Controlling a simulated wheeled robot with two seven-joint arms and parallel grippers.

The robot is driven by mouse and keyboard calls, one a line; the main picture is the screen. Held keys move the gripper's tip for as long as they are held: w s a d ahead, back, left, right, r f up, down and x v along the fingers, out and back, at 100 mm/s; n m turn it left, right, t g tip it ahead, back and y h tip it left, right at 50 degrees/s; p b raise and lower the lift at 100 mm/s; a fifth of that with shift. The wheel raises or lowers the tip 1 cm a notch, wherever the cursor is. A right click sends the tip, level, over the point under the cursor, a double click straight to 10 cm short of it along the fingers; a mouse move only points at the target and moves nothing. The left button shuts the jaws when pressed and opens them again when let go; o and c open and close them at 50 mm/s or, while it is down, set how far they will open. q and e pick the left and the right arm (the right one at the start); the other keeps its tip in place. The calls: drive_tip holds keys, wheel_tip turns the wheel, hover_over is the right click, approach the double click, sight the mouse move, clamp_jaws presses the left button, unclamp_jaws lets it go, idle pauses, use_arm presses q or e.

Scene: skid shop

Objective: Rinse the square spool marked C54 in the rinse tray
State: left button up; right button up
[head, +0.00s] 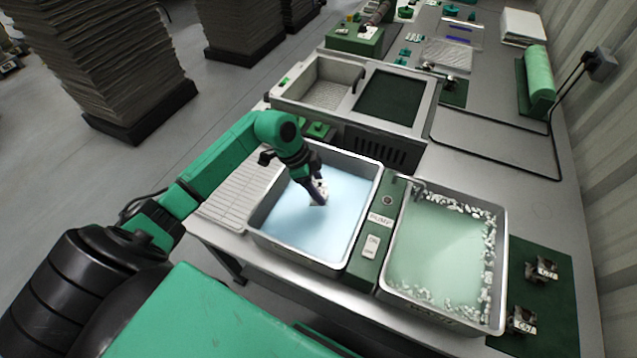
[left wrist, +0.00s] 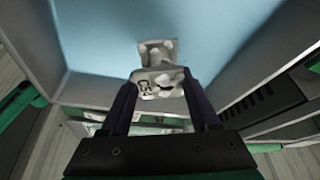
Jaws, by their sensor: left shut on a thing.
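My left gripper (head: 317,188) reaches down into the steel tray of pale blue liquid (head: 345,215). It is shut on a pale, mottled square spool (left wrist: 158,84), which also shows at the fingertips in the head view (head: 320,197). In the left wrist view, the gripper's dark fingers (left wrist: 157,98) stand on either side of the spool. Its tag seems to start with C5; the last character is unclear. The spool is at or just above the liquid; I cannot tell how deep it is. My right gripper is not in view.
A second tray (head: 499,290) holds greenish liquid with white bits along its edges. A green panel marked PUMP (head: 388,200) stands between the trays. Two tagged pieces lie on a dark green mat (head: 556,310) at right. A ribbed drainboard (head: 240,196) lies left of the blue tray.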

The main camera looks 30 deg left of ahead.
use_arm(q)
wheel_tip(320, 180, down, 5)
drive_tip(key=b, duration=0.2)
drive_tip(key=shift+a+f+b, duration=0.1)
drive_tip(key=shift+b, duration=0.2)
drive_tip(key=shift+f+b, duration=0.35)
drive_tip(key=shift+f, duration=0.45)
drive_tip(key=shift+f, duration=0.25)
idle(0.4)
drive_tip(key=shift+w+r, duration=0.1)
drive_tip(key=shift+w, duration=0.85)
